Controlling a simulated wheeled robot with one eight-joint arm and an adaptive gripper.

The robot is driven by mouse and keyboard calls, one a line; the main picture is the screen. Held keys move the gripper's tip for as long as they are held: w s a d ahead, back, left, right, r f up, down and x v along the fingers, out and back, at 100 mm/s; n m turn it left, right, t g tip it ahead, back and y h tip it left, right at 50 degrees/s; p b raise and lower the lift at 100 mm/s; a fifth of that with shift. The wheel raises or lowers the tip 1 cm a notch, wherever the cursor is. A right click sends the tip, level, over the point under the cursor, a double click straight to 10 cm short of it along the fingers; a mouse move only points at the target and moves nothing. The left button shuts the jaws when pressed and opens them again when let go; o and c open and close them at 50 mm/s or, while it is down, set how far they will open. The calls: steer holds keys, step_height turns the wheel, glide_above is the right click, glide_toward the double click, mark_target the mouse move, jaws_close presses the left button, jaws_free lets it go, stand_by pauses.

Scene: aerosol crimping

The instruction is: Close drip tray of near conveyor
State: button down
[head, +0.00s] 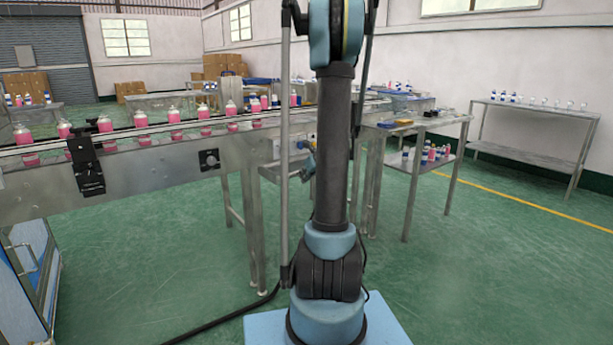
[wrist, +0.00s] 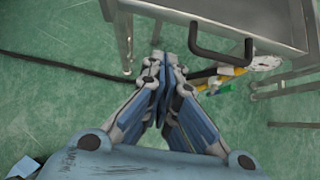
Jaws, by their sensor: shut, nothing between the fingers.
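In the wrist view, a grey metal tray (wrist: 268,14) with a black bar handle (wrist: 222,54) on its front shows at the top right. It looks like the drip tray; how far it is pulled out cannot be told. My gripper (wrist: 168,62) is shut and empty, its fingertips together just left of the handle in the picture and apart from it. In the head view, the near conveyor (head: 130,172) runs along the left and carries several pink bottles. My arm hides part of the conveyor's right end, and I cannot make out the tray clearly there.
Metal legs (wrist: 122,35) stand beside the tray in the wrist view. A black cable (wrist: 60,66) crosses the green floor. Yellow and green fittings (wrist: 232,72) lie below the handle in the picture. A side table (head: 425,126) stands right of my arm. Open floor lies at the right.

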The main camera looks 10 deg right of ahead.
steer(key=w+a+f, duration=0.2)
steer(key=w, duration=0.4)
steer(key=shift+a+f, duration=0.25)
steer(key=shift+w, duration=0.15)
